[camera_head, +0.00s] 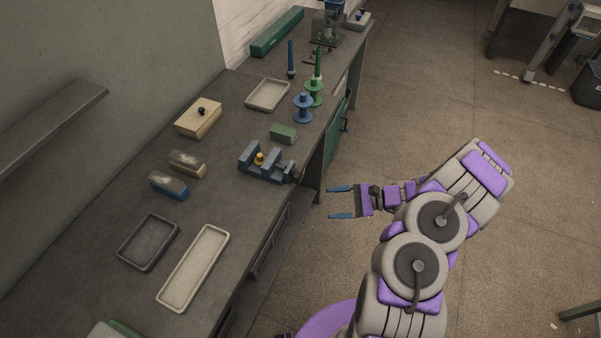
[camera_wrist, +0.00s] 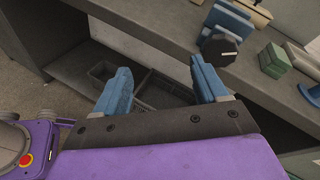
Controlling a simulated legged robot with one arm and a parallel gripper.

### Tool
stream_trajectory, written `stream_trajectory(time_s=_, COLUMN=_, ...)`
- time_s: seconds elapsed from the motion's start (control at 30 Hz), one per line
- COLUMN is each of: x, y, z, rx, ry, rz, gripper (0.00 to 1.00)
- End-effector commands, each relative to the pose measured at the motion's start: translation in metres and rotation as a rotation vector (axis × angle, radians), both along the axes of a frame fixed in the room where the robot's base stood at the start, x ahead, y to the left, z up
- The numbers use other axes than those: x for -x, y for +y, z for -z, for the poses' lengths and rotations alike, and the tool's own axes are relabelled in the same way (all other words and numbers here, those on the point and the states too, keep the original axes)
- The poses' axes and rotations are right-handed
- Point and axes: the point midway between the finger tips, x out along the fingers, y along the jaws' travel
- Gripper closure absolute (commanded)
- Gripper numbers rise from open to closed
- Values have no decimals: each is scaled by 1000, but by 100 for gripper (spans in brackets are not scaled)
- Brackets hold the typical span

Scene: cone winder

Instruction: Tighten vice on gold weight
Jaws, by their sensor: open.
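The blue-grey vice (camera_head: 262,166) stands on the workbench near its front edge in the head view. The small gold weight (camera_head: 259,158) sits between its jaws; I cannot tell whether both jaws touch it. In the wrist view the vice (camera_wrist: 226,24) is at the top right, with a dark round end (camera_wrist: 219,46) facing me; the gold weight is not clearly visible there. My gripper (camera_head: 340,202) is open and empty, off the bench's front edge, to the right of the vice and lower in the head view. Its two blue fingers (camera_wrist: 162,90) are spread wide in the wrist view.
A green block (camera_head: 283,133) and blue and green spools (camera_head: 303,107) stand beyond the vice. Brushes (camera_head: 187,162), a lidded box (camera_head: 198,119) and trays (camera_head: 194,266) lie elsewhere on the bench. Dark bins (camera_wrist: 160,88) sit on the shelf below the bench top.

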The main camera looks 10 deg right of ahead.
Motion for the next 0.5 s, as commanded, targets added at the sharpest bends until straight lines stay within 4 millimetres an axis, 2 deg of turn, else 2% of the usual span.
stream_trajectory(time_s=0.1, x=-12, y=-25, z=10, rx=-131, ry=1, rz=167, gripper=28)
stream_trajectory(time_s=0.3, x=-22, y=-58, z=17, rx=-240, ry=-22, rz=332, gripper=28)
stream_trajectory(time_s=0.4, x=-24, y=-62, z=19, rx=-256, ry=-28, rz=361, gripper=28)
stream_trajectory(time_s=0.5, x=-28, y=-58, z=19, rx=-259, ry=-30, rz=363, gripper=28)
